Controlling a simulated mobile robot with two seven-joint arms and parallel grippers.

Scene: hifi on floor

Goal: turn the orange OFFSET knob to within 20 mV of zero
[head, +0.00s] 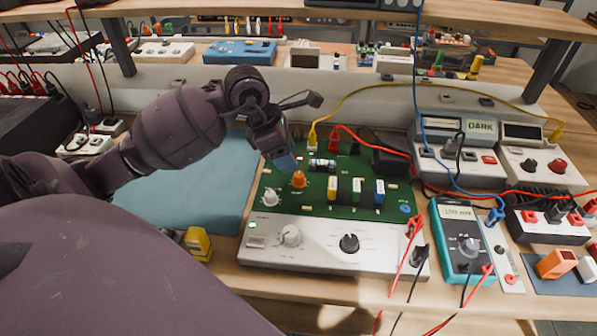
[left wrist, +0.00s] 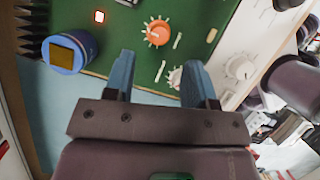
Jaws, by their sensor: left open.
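The orange OFFSET knob (head: 299,179) stands on the green circuit board (head: 340,210), left of its middle. My left gripper (head: 283,165) is just above and behind the knob in the head view, apart from it. In the left wrist view the orange knob (left wrist: 158,32) lies beyond my open, empty blue-tipped fingers (left wrist: 160,75), with a white knob (left wrist: 176,77) nearer and between them. The teal multimeter (head: 462,240) stands right of the board. Its display (head: 458,213) shows digits too small to read surely. My right gripper is not in view.
A white knob (head: 270,197) stands beside the orange one. A grey-white panel (head: 325,250) with two knobs lies in front of the board. Red, black, blue and yellow leads cross the right side. A blue mat (head: 190,195) leaves free room at left.

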